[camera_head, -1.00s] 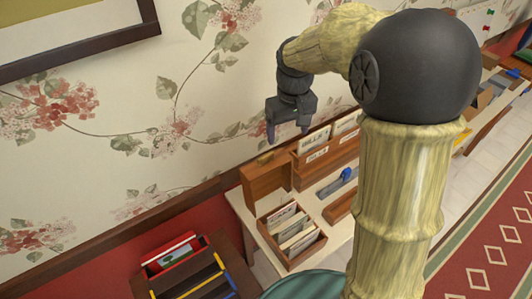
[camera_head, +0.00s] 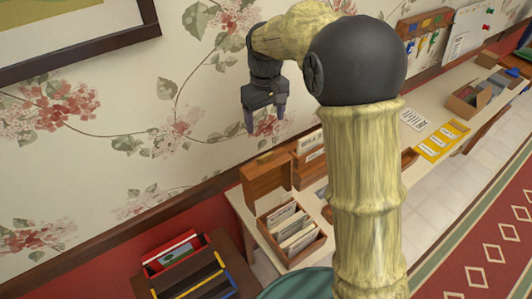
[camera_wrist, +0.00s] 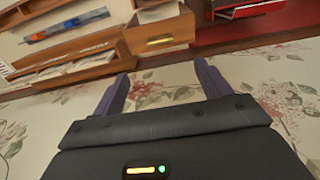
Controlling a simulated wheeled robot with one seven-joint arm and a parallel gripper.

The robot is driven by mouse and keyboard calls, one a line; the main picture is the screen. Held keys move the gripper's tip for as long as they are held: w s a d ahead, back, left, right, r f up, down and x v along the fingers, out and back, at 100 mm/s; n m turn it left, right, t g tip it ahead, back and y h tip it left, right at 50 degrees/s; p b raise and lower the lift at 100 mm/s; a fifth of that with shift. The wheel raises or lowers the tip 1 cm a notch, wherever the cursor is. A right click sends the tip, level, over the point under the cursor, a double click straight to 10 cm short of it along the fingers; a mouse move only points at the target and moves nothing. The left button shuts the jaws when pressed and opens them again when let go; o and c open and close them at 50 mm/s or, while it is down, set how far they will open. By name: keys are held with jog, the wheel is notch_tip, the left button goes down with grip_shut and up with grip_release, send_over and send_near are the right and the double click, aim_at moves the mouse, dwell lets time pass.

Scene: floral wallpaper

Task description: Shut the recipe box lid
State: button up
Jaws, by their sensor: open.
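The recipe box (camera_head: 300,253) is a wooden box of divided cards at the left end of the table. Its lid (camera_head: 264,180) stands open, upright on the wall side. In the wrist view the lid (camera_wrist: 160,42) shows a small brass plate, with cards partly visible beyond it. My gripper (camera_head: 265,117) is open and empty, pointing down above the lid, apart from it and near the wallpapered wall. In the wrist view, the space between the fingers (camera_wrist: 163,74) is empty and lies short of the lid.
A wooden card sorter (camera_head: 309,172) stands close beside the lid; it also shows in the wrist view (camera_wrist: 75,70). A red-edged organizer (camera_head: 175,252) is at lower left. My arm hides the table's middle.

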aim_at(265, 155)
notch_tip(265, 155, down, 15)
jog(key=p, duration=0.3)
jog(key=shift+r, duration=0.2)
jog(key=c, duration=1.4)
